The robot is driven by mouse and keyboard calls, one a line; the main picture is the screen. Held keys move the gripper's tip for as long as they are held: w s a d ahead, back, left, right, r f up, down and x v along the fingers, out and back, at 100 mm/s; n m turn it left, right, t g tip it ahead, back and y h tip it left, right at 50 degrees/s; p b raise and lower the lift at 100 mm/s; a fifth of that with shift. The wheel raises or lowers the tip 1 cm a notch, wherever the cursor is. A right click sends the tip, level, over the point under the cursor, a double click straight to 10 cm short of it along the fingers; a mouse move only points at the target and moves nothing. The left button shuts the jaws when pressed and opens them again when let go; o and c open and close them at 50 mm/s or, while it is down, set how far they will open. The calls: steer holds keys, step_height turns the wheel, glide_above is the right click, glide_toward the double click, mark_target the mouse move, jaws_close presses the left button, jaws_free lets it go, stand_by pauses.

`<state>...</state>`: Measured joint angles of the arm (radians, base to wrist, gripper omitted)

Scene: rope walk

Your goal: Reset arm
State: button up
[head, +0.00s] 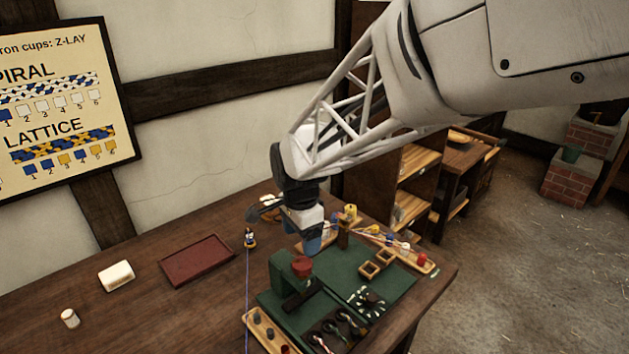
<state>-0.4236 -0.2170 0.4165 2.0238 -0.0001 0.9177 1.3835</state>
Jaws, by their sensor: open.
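My gripper (308,236) hangs from my pale lattice-framed arm over the wooden workbench (130,320). It is above the back left part of the green mat (400,289) and points down. The jaws are open, and I see nothing held between them. The fingertips are small and partly merge with the bench items behind them, so the exact gap to those items is unclear.
A green device with a red knob (302,267) stands just in front of my gripper. Spools on a wooden tray (425,264) lie right. A dark red tray (197,260) and white block (116,275) lie left. A thin blue cord (247,300) runs toward the front edge.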

steer(key=s+d+r+n+t, duration=0.1)
steer(key=s+d+r+n, duration=0.25)
steer(key=d, duration=0.35)
steer(key=s+d+r+n, duration=0.2)
steer(key=s+d+r, duration=0.1)
steer(key=s+d, duration=0.3)
steer(key=s+d+r+n+t, duration=0.1)
steer(key=s+d+n, duration=0.4)
steer(key=s+d, duration=0.5)
steer(key=s, duration=0.2)
steer(key=shift+s+d+r+t, duration=0.3)
steer(key=shift+s+d, duration=0.05)
steer(key=shift+s, duration=0.05)
steer(key=shift+c, duration=0.3)
stand_by(1.6)
